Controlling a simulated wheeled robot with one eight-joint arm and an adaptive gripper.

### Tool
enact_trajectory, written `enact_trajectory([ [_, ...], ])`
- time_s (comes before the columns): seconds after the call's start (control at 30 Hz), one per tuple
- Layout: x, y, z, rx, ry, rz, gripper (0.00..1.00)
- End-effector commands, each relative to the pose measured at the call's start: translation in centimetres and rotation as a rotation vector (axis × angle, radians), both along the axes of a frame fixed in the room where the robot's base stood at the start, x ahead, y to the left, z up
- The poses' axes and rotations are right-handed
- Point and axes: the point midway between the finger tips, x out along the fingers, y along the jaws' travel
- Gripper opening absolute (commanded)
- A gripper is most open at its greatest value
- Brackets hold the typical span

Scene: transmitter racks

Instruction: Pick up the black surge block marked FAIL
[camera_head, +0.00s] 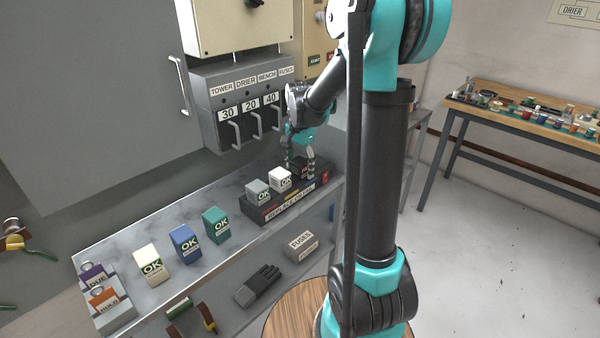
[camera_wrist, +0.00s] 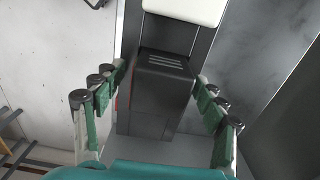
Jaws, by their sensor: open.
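A black block (camera_head: 301,172) sits at the right end of the dark base labelled "REPLACE ON FAIL" (camera_head: 288,205). A red patch shows beside it, but I cannot read FAIL on it. In the wrist view the black block (camera_wrist: 161,92) has several pale slots on top and lies between my fingers. My gripper (camera_head: 300,160) is above the base, pointing down, with one finger on each side of the block. In the wrist view my gripper (camera_wrist: 160,80) is open, with gaps on both sides. My fingers partly hide the block in the head view.
A white OK block (camera_head: 280,180) and a grey OK block (camera_head: 258,191) share the base. Teal (camera_head: 216,225), blue (camera_head: 185,244) and cream (camera_head: 151,265) OK blocks stand on the shelf to the left. A handled fuse panel (camera_head: 245,105) rises behind.

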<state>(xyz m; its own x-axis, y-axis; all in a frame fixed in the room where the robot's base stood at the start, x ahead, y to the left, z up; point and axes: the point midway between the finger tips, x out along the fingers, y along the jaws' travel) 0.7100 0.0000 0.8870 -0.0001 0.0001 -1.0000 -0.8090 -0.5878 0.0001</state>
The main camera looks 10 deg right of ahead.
Motion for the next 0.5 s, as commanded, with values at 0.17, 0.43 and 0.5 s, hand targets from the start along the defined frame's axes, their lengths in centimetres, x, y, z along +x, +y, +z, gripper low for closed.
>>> enact_trajectory([
  [0.17, 0.0, 0.0, 0.02, 0.0, 0.0, 0.0, 0.65],
  [0.43, 0.01, -0.01, 0.04, 0.0, 0.0, 0.0, 0.32],
  [0.5, 0.01, -0.01, 0.04, 0.0, 0.0, 0.0, 0.23],
])
